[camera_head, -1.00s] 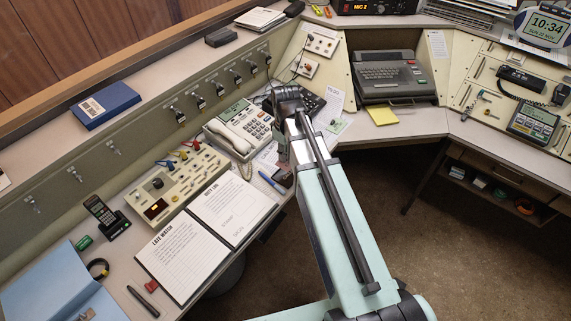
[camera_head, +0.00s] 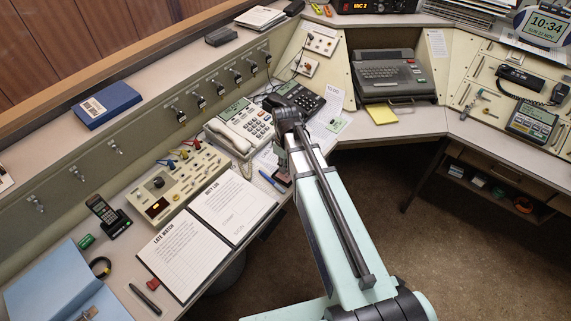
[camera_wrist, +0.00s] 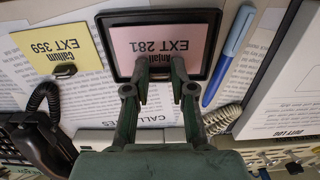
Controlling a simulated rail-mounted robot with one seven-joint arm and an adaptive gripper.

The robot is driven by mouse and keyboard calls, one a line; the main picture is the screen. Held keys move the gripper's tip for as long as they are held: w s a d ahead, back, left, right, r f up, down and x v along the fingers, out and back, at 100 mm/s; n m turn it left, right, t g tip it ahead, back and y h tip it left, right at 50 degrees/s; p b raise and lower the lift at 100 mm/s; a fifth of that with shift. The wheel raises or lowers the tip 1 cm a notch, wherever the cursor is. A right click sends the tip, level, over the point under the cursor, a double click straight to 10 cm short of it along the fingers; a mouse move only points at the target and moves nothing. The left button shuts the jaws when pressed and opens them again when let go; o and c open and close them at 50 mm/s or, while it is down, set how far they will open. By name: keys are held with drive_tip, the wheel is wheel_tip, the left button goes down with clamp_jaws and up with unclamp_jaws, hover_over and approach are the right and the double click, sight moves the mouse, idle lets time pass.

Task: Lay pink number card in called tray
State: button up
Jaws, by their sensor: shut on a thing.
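The pink number card (camera_wrist: 172,42), reading "Anjali EXT 281", lies within the outline of a black-rimmed tray (camera_wrist: 104,46) in the wrist view. My gripper (camera_wrist: 160,74) is shut on the card at its near edge; the fingertips hide the held part. I cannot tell whether the card touches the tray floor or is just above it. In the head view the dark tray (camera_head: 284,181) shows at the desk's front edge, partly behind my arm. A yellow card (camera_wrist: 58,50), "Callum EXT 359", with a dark knob, lies left of the tray, apart from it.
A blue pen (camera_wrist: 229,56) lies close right of the tray. The log sheets (camera_head: 231,207) and switch panel (camera_head: 173,182) are left of my arm in the head view.

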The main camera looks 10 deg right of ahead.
drive_tip(key=shift+f, duration=0.1)
drive_tip(key=shift+f, duration=0.1)
drive_tip(key=o, duration=0.8)
drive_tip(key=shift+c, duration=0.2)
wheel_tip(320, 180, up, 12)
drive_tip(key=b, duration=0.2)
drive_tip(key=shift+r, duration=0.2)
